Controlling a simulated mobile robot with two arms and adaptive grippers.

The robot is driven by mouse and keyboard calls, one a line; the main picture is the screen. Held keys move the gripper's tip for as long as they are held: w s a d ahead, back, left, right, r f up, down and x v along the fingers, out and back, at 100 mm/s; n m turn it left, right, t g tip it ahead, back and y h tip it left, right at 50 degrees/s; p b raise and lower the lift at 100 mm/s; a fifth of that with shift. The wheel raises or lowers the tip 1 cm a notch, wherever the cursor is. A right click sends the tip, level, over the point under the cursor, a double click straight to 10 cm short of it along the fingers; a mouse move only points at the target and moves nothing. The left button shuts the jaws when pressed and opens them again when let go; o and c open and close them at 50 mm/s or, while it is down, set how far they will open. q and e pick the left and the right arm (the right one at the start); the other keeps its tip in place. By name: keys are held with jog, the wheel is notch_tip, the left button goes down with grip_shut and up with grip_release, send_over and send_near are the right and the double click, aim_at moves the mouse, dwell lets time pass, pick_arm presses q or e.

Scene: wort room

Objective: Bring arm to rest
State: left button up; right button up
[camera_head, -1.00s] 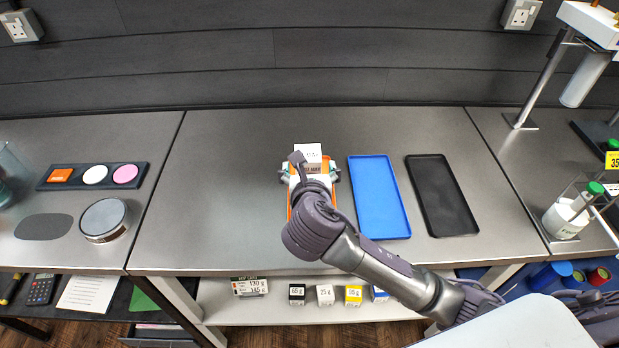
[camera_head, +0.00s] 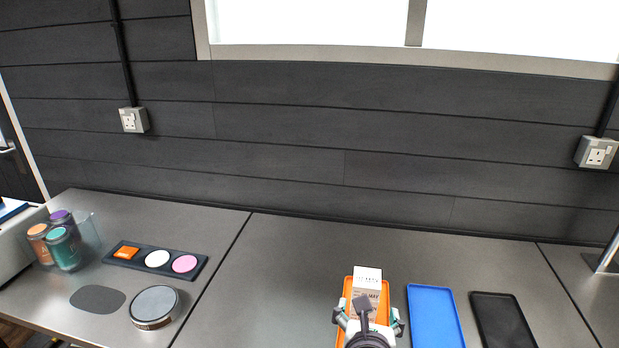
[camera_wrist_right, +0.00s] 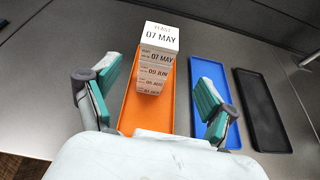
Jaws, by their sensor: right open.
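My right gripper (camera_head: 368,322) is over the near part of the orange tray (camera_head: 347,291) on the bench. In the right wrist view, its two teal-padded fingers (camera_wrist_right: 155,95) are spread wide, with nothing held between them. Most of my right arm is below the head view. My left gripper is not in view.
A blue tray (camera_head: 434,318) and a black tray (camera_head: 502,322) lie to the right of the orange one. At the left are a dark strip with coloured pieces (camera_head: 157,259), a round scale-like disc (camera_head: 154,306) and several lidded jars (camera_head: 62,245). The middle bench is clear.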

jog(key=s+d+f+m+g+y, duration=0.25)
jog(key=s+f+m+g, duration=0.25)
jog(key=s+f+m, duration=0.75)
jog(key=s+d+f+m+g+y, duration=0.1)
jog(key=s+d+f+m+g, duration=0.4)
jog(key=s+m, duration=0.9)
jog(key=w+a+f+m, duration=0.1)
jog(key=w+f+m, duration=0.1)
jog(key=f, duration=1.1)
jog(key=w+f+m, duration=0.1)
jog(key=w+f, duration=0.1)
jog(key=f, duration=1)
jog(key=s+d+f+g+b, duration=0.1)
jog(key=s+d+f, duration=0.1)
jog(key=s+f, duration=1.5)
jog(key=shift+s+d+f+g, duration=0.3)
jog(key=shift+d+f, duration=0.1)
jog(key=shift+f, duration=0.35)
